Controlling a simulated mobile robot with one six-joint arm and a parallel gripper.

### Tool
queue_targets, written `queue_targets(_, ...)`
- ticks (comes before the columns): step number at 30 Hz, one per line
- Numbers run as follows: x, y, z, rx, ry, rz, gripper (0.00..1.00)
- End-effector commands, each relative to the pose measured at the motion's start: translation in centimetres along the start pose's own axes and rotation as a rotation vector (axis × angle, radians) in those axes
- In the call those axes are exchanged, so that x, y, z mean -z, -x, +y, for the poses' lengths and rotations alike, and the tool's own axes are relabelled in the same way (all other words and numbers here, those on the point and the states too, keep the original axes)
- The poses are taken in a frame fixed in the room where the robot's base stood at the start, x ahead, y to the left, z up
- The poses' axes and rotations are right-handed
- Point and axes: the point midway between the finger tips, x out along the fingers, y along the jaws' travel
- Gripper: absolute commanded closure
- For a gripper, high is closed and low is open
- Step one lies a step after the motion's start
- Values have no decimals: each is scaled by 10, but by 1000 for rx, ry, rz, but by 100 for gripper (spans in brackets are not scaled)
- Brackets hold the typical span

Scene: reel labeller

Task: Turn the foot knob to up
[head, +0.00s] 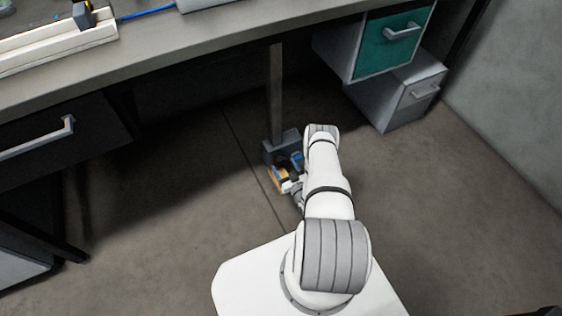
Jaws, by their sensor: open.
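The foot knob is not clearly visible. A dark box (284,146) stands at the foot of a grey post under the workbench, with an orange-yellow part (279,178) low at its front. A small blue part (297,160) shows beside my arm, and I cannot tell whether it belongs to the box. My gripper (286,184) is low at the front of the box, close to the orange-yellow part. It is open, and its fingertips are small and partly hidden by my arm. I cannot tell whether it touches anything.
The workbench (200,52) spans the top. A dark drawer (50,141) with a grey handle hangs at left. A teal-fronted drawer (392,42) and a grey cabinet (402,92) stand at right, near a wall (510,90).

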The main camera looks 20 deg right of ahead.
Motion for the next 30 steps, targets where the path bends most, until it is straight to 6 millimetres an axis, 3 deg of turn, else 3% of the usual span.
queue_targets(10, 0, -3, 4, -9, -1, -1, 28)
queue_targets(26, 0, -3, 3, -8, -1, -1, 72)
queue_targets(30, 0, -3, 5, -9, -2, -1, 73)
